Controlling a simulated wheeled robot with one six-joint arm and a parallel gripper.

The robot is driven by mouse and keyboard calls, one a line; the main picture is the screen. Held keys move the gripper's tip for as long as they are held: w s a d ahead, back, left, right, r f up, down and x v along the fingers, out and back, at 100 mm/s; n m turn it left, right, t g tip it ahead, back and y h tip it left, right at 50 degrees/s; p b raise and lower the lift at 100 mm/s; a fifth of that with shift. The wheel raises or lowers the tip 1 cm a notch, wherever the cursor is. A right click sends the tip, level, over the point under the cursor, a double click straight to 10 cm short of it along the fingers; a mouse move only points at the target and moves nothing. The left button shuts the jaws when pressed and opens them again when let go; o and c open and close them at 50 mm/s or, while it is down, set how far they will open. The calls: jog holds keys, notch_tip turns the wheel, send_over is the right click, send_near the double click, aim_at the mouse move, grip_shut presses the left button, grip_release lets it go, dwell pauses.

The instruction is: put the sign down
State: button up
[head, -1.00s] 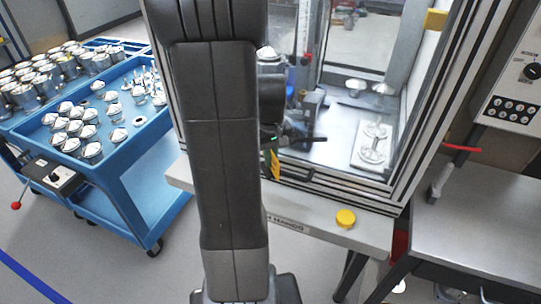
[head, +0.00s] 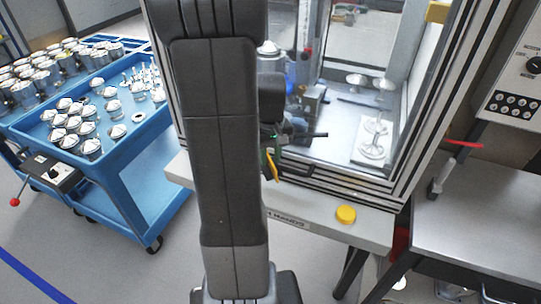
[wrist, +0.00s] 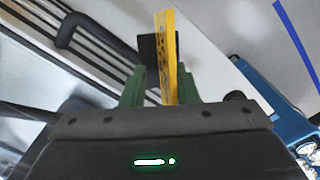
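The sign is a thin yellow plate (head: 272,166), seen nearly edge-on and tilted below my gripper in the head view. In the wrist view the yellow sign (wrist: 171,62) stands between the green fingers, against the right one, with a dark piece beside it. My gripper (wrist: 160,88) appears shut on the sign. In the head view my gripper (head: 268,150) is partly hidden behind my arm, in front of the machine opening. The sign hangs above the grey front ledge (head: 365,232) of the machine and does not visibly touch it.
The machine enclosure (head: 405,150) stands open, with a vise (head: 313,97) and metal parts on a plate inside. A yellow button (head: 345,215) sits on the ledge. A blue cart (head: 125,185) with many housings is at left; a grey table (head: 480,220) is at right.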

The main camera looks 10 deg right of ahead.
jog(key=shift+r, duration=0.1)
notch_tip(320, 180, up, 13)
dwell(0.4)
notch_tip(320, 180, down, 13)
jog(key=shift+f, duration=0.2)
jog(key=shift+r, duration=0.4)
dwell(0.6)
